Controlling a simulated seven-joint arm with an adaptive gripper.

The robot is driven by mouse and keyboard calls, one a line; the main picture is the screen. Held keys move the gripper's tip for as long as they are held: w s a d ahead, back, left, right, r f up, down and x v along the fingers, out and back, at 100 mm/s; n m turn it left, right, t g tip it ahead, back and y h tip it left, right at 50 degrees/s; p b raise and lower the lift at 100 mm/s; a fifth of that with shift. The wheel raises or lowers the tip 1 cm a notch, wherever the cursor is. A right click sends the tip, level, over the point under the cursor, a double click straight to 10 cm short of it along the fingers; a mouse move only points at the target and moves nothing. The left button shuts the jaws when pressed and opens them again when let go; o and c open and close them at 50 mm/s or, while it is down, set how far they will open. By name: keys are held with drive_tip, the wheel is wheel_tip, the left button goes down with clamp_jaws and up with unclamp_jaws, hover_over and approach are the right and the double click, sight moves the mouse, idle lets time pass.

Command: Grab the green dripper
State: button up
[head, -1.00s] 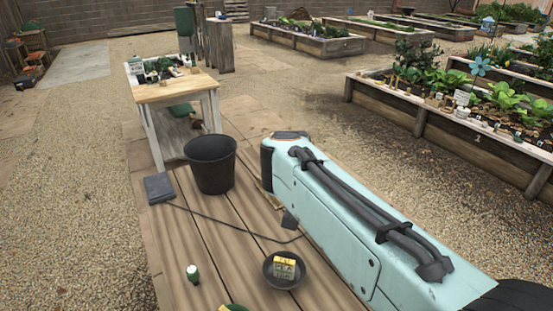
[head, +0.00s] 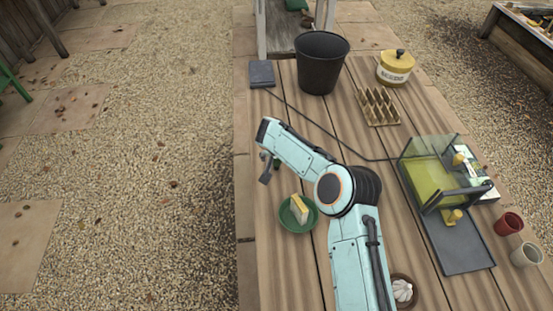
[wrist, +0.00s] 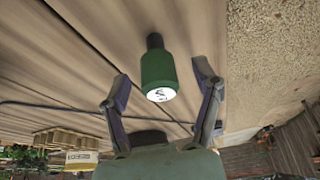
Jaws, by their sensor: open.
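The green dripper (wrist: 160,70) is a small dark green bottle with a dark tip and a white round end bearing a mark. In the wrist view it lies between the two spread fingers of my gripper (wrist: 160,86), with space on both sides. In the head view my gripper (head: 267,169) is at the left part of the wooden table, and only a dark green bit of the dripper (head: 277,163) shows beside it. The arm hides the rest. My gripper is open and holds nothing.
A green plate with a yellow sponge (head: 299,209) stands just in front of my gripper. A black bucket (head: 322,64), yellow pot (head: 396,67), wooden rack (head: 379,107) and glass tank (head: 430,175) stand farther off. A dark cable (head: 320,128) crosses the table.

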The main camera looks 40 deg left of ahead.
drive_tip(key=shift+w+a+f, duration=0.1)
drive_tip(key=shift+w+f, duration=0.05)
drive_tip(key=shift+f, duration=0.2)
drive_tip(key=c, duration=1)
drive_tip(key=shift+c, duration=0.2)
drive_tip(key=shift+r, duration=0.1)
